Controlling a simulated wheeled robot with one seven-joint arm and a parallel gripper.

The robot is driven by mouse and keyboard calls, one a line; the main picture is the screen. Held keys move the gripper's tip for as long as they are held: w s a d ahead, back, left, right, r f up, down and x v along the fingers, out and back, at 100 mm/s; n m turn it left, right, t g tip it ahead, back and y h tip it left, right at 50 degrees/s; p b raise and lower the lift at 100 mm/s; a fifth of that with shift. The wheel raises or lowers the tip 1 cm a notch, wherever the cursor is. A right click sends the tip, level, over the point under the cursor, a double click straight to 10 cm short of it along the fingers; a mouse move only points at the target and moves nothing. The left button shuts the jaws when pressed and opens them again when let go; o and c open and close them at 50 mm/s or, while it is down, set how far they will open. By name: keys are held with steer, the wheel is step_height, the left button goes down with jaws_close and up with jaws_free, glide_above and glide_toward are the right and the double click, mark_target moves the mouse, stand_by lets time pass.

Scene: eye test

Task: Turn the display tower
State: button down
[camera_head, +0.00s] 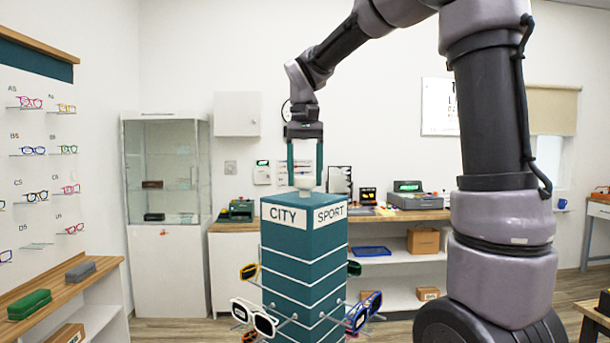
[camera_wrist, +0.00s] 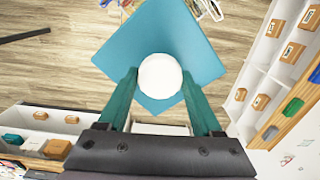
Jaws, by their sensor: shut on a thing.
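The display tower (camera_head: 303,265) is a teal square column with white stripes and white "CITY" and "SPORT" panels at its top. Glasses hang on its sides, among them a white pair (camera_head: 254,317) and a blue pair (camera_head: 363,312). A white round knob (camera_head: 304,182) sits on its top. My gripper (camera_head: 305,180) points down over the tower with its teal fingers on either side of the knob, shut on it. In the wrist view the knob (camera_wrist: 160,76) shows as a white disc between the fingertips, above the teal tower top (camera_wrist: 205,55).
A glasses wall (camera_head: 40,150) with a wooden shelf holding a green case (camera_head: 29,304) stands at left. A glass cabinet (camera_head: 165,200) and a wood-topped counter (camera_head: 385,216) with devices stand behind the tower. Wooden floor shows around the tower in the wrist view.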

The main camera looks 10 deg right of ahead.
steer(key=shift+n, duration=3.3)
steer(key=shift+r+n, duration=0.1)
steer(key=shift+n, duration=10)
steer(key=shift+w, duration=0.1)
steer(key=shift+c, duration=0.2)
jaws_free()
